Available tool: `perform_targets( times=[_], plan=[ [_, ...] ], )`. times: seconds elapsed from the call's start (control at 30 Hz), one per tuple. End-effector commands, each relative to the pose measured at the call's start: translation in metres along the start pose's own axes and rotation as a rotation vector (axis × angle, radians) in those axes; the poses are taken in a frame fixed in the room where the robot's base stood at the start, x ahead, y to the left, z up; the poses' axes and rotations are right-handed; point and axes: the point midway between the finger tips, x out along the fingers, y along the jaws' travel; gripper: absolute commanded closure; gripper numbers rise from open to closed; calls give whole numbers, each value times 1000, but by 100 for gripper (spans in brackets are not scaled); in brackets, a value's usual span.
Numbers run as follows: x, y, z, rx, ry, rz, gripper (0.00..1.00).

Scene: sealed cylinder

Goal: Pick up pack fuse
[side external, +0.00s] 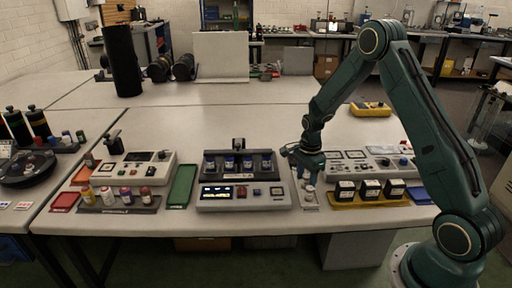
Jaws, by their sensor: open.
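My gripper (309,180) points down over a narrow light grey plate (308,201) near the front of the table. The gripper is open, and its fingertips are small and dark in this view. A small pale round piece (310,188) shows on the plate just below the fingers; I cannot tell whether it is the pack fuse or whether the fingers touch it. No thing here is clearly readable as the pack fuse. Several black blocks with white labels (370,188) stand on a yellow tray (372,202) to the right of the gripper.
Left of the gripper is a console with a lit display (243,197), with several dark jars (230,164) in a black rack behind it. A green tray (181,185) lies further left. A grey panel with dials (370,163) stands behind the blocks.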

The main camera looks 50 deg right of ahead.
Motion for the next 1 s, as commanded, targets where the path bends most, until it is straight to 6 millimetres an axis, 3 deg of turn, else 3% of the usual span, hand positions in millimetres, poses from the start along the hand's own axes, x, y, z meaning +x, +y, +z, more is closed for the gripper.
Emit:
perform_targets(
  times=[0.37, 0.63, 1.0],
  plan=[
    [0, 0, 0, 0, 0, 0, 51],
    [-1, 0, 0, 0, 0, -1, 99],
    [-3, 0, 0, 0, 0, -1, 100]
  ],
)
